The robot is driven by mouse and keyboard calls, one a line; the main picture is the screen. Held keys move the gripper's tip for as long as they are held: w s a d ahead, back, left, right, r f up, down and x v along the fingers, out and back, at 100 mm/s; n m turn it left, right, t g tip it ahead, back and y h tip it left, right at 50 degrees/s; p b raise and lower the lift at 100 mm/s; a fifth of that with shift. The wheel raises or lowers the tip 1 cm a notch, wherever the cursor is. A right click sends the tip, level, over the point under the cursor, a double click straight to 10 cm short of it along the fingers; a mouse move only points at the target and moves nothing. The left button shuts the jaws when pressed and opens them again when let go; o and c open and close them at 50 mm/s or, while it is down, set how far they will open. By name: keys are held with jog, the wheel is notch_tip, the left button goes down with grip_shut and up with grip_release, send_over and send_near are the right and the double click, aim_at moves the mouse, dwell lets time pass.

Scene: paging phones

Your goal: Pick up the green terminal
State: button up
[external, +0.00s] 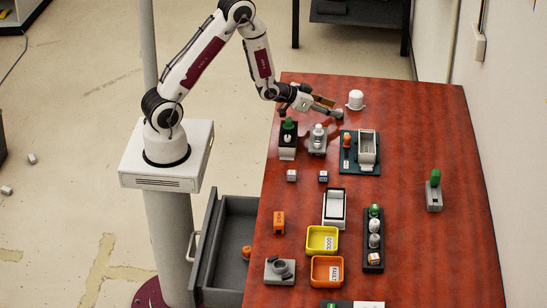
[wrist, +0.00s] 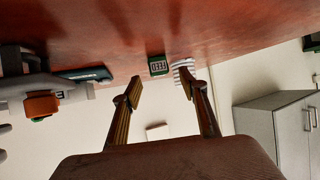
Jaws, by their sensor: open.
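My gripper (external: 326,107) is open at the far left part of the table, left of a white cup-like piece (external: 355,99). In the wrist view its fingers (wrist: 160,84) are apart with nothing between them. A small dark green block with a pale marked face (wrist: 158,65) shows beyond the fingertips, apart from them. In the external view, one green piece (external: 289,125) stands on a black-and-white holder near my gripper. Another green upright piece (external: 435,176) stands in a grey base at the right. I cannot tell which matches the block in the wrist view.
A dark tray (external: 346,168) holds an orange piece and a pale box. A black rack (external: 374,262) holds several round pieces. Yellow (external: 310,247) and orange (external: 317,279) bins sit near the front. An open drawer (external: 211,250) juts out left. The table's right side is mostly clear.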

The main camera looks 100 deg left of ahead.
jog(key=shift+x, duration=2)
jog(key=shift+d+f, duration=0.1)
jog(key=shift+f, duration=0.05)
jog(key=c, duration=1.2)
